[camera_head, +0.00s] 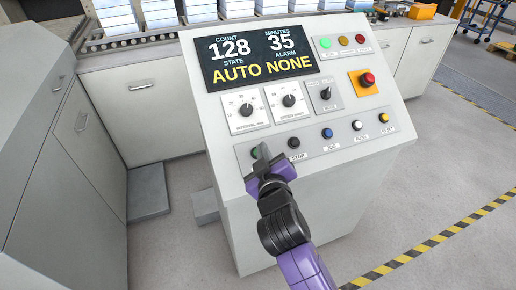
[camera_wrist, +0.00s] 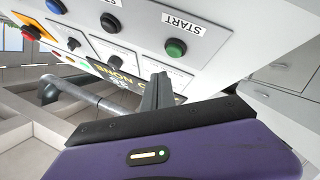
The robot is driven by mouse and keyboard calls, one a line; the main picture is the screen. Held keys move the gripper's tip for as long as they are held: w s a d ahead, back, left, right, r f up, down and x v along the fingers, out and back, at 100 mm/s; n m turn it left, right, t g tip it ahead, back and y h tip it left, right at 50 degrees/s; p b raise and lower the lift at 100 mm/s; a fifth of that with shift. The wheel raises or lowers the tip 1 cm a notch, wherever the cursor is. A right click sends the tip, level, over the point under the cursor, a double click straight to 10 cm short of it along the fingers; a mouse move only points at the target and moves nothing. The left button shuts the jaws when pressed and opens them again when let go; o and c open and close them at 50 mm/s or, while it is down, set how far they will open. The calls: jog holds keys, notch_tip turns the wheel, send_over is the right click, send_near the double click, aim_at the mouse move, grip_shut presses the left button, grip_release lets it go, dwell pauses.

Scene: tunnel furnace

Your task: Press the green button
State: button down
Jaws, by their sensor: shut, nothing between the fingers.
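The green button (camera_head: 255,153) is at the left end of the lower button row on the sloped control panel (camera_head: 215,105). My gripper's fingers partly cover it in the head view. In the wrist view the green button (camera_wrist: 175,47) shows whole, round with a dark collar, beside a label reading START. My gripper (camera_head: 263,147) is shut and empty, its fingertips close to the button. In the wrist view the shut fingers (camera_wrist: 164,76) end just below the button, with a visible gap in the picture. Contact is not seen.
A black button (camera_head: 293,142) marked STOP sits right of the green one, then blue (camera_head: 327,133), white (camera_head: 357,125) and yellow (camera_head: 384,118) buttons. A red emergency knob (camera_head: 367,79) is higher right. A green lamp (camera_head: 325,43) is at the top. Cabinets (camera_head: 125,110) stand left.

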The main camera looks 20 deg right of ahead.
jog(key=s+r+p, duration=0.1)
jog(key=r+p, duration=0.1)
jog(key=shift+s+r, duration=0.3)
jog(key=shift+s, duration=0.1)
dwell(0.6)
notch_tip(320, 180, up, 4)
jog(key=a+t+y, duration=0.1)
jog(key=a+t, duration=0.1)
jog(key=s+f+m+g+y, duration=0.1)
jog(key=s+f, duration=0.1)
jog(key=s, duration=1.2)
jog(key=s+d+f+m+g, duration=0.1)
jog(key=s+f, duration=0.1)
jog(key=s, duration=1.1)
jog(key=s+d+f+m+y, duration=0.1)
jog(key=s+f+m, duration=0.1)
jog(key=s, duration=1.2)
jog(key=shift+s+d+f+g+y, duration=0.2)
jog(key=shift+s+f+g+y, duration=0.15)
jog(key=shift+f, duration=0.25)
